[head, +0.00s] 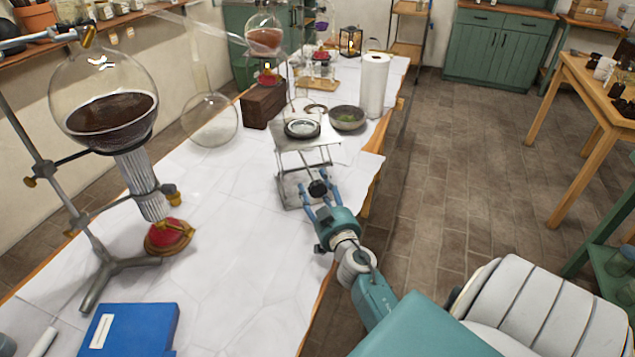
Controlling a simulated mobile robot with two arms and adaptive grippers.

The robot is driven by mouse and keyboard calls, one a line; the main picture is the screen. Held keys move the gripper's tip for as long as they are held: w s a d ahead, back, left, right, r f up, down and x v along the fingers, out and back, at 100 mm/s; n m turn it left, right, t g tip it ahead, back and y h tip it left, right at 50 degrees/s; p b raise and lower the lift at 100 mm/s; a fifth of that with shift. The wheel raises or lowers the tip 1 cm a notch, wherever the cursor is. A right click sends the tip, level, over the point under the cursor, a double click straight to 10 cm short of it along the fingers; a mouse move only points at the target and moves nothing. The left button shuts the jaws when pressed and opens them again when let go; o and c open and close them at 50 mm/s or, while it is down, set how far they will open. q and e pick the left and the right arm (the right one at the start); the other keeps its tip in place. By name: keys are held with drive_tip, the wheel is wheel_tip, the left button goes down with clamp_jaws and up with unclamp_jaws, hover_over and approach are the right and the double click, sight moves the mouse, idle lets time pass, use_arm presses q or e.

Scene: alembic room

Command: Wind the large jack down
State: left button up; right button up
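The large jack (292,190) is a metal lab jack with a flat top plate (318,143) and crossed legs. It stands raised on the white-covered bench near its right edge. Its dark round knob (317,188) faces me. My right gripper (315,181) is at the front of the jack, its two blue fingers spread either side of the knob. The fingers look open, with the knob between them; I cannot make out contact. A round dark dish-like piece (302,129) with a pale centre sits on the plate. My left gripper is out of view.
A metal bowl (347,118), a paper roll (373,86) and a wooden block (262,104) stand behind the jack. A large flask (104,110) on a stand is at left. A blue book (130,328) lies in front. Bench between is mostly clear.

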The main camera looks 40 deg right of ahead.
drive_tip(key=c, duration=0.7)
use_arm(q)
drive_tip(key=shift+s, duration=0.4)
